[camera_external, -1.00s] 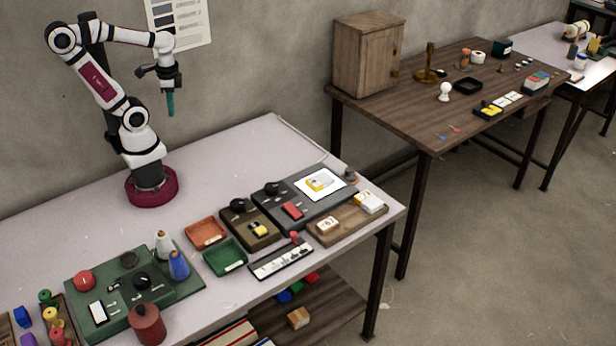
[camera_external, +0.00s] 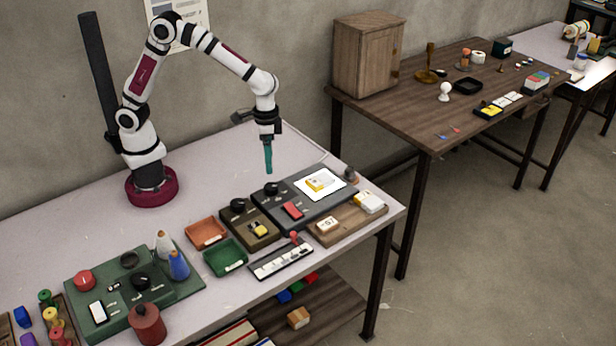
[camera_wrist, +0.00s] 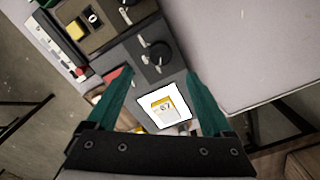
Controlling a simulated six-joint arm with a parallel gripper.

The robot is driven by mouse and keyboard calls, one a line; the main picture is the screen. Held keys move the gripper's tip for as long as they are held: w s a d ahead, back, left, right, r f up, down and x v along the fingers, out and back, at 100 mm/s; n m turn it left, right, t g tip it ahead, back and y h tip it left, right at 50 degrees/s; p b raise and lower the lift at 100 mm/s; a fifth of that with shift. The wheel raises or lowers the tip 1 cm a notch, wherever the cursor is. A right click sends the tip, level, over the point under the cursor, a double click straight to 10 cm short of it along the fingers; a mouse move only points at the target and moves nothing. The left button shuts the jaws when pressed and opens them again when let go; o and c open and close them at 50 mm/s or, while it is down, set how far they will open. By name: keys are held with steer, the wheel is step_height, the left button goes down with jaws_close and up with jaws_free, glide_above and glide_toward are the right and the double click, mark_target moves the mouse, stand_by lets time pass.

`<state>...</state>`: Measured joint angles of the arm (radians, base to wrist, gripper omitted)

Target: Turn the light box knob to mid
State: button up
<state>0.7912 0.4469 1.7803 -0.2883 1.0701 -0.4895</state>
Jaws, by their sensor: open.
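The light box (camera_external: 276,208) is a dark grey panel on the pale table with a lit white pad (camera_external: 337,190), a red switch (camera_external: 291,210) and a black knob (camera_external: 271,188). A yellow and white item (camera_external: 318,182) lies on the pad. My gripper (camera_external: 268,170), with teal fingers, points down above the knob and is apart from it. In the wrist view my gripper (camera_wrist: 160,82) is open and empty, and the black knob (camera_wrist: 155,55) shows just beyond and between the fingertips. The white line on the knob is too small to read its setting surely.
An olive box (camera_external: 249,230) with its own black knob and yellow switch stands left of the light box. A wooden tray (camera_external: 347,222) with small boxes and a slider strip (camera_external: 281,259) lie in front.

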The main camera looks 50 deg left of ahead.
mark_target(271, 186)
step_height(271, 186, down, 10)
stand_by(0.3)
jaws_close()
